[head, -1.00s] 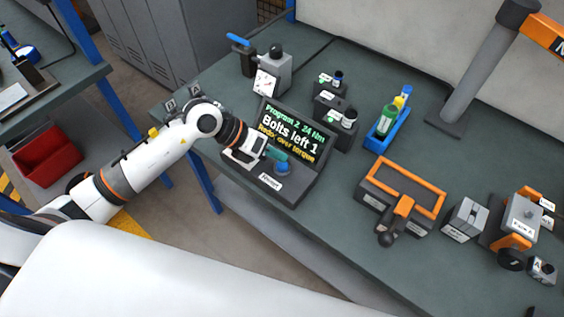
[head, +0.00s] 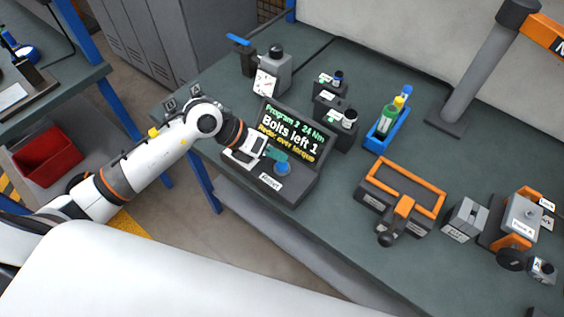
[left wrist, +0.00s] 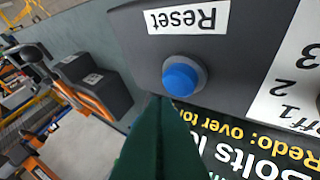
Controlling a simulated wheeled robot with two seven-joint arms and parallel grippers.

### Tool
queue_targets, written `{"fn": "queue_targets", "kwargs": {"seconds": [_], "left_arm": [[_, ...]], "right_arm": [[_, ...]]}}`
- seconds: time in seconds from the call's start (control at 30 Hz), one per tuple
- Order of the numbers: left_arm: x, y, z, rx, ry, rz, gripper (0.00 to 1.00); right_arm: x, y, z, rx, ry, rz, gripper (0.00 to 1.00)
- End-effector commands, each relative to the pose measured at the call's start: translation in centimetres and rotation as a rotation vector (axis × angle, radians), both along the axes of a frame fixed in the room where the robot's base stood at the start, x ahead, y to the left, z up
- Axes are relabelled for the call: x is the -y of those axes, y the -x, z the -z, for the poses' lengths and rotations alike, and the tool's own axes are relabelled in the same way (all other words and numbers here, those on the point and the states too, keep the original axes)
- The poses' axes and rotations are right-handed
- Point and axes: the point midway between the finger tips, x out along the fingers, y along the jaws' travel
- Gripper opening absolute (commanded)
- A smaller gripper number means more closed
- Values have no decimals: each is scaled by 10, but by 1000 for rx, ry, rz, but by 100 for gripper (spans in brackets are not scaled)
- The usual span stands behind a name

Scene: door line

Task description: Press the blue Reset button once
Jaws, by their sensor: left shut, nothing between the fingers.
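The blue Reset button (head: 283,169) sits in a grey collar on the sloped front of a dark control box (head: 294,187). The button also shows in the left wrist view (left wrist: 182,78), beside its white "Reset" label (left wrist: 187,18). My left gripper (head: 281,155) is shut and empty, its teal fingers just beside the button on the screen side. In the left wrist view the fingertips (left wrist: 160,100) end close to the button's collar; I cannot tell whether they touch. The screen (head: 290,135) reads "Program 2 24 Nm", "Bolts left 1", "Redo: over torque". My right gripper is out of view.
Small dark boxes (head: 334,122) stand behind the control box. A blue tray (head: 376,141) with bottles stands to their right. An orange-handled fixture (head: 401,195) is further right. Bare green bench lies between. A red bin (head: 48,155) is at far left.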

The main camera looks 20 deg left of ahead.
Motion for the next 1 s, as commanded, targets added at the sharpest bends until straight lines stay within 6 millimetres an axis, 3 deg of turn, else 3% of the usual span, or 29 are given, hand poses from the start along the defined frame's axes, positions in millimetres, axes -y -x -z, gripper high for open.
{"fn": "queue_targets", "kwargs": {"seconds": [1.0], "left_arm": [[0, 0, 13, 0, 0, 0, 0]], "right_arm": [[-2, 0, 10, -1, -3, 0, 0]]}}
